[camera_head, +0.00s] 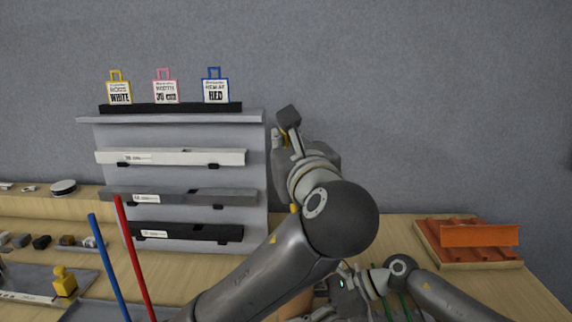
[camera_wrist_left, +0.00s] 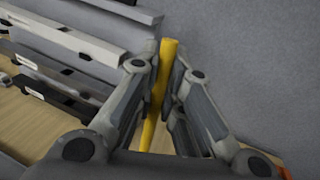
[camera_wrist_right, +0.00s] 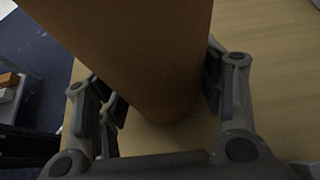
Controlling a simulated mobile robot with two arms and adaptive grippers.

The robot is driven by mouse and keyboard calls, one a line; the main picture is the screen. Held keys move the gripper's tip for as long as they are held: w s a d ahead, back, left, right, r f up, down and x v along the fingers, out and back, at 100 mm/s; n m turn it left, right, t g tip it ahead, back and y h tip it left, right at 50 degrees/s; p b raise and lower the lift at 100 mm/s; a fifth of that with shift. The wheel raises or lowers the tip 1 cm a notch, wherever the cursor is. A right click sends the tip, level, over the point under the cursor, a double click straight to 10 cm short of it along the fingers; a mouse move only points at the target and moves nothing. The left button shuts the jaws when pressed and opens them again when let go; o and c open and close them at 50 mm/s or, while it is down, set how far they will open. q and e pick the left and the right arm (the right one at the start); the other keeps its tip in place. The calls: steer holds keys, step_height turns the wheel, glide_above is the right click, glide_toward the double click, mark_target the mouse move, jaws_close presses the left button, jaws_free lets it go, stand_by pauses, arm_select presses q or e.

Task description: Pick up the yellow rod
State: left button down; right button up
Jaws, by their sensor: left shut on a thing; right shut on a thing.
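The yellow rod (camera_wrist_left: 158,90) stands between the fingers of my left gripper (camera_wrist_left: 160,72) in the left wrist view, with both fingers closed around it. In the head view my left gripper (camera_head: 283,130) is raised in front of the grey wall, right of the shelf rack, and mostly hides the rod. My right gripper (camera_wrist_right: 165,92) is shut on a large brown cylinder (camera_wrist_right: 150,60) over the wooden table. In the head view the cylinder (camera_head: 296,304) shows only partly, beside the right gripper and behind my left arm.
A grey rack (camera_head: 182,180) with several bars and three small tags stands at the back. A blue rod (camera_head: 107,265) and a red rod (camera_head: 133,255) stand at the front left. An orange tray (camera_head: 470,258) lies at the right. A yellow stamp-like piece (camera_head: 64,284) sits far left.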

arm_select(q)
steer(key=shift+r+p, duration=1.55)
steer(key=shift+r, duration=0.15)
arm_select(e)
steer(key=shift+r, duration=1.7)
steer(key=o, duration=0.8)
steer(key=shift+o, duration=0.2)
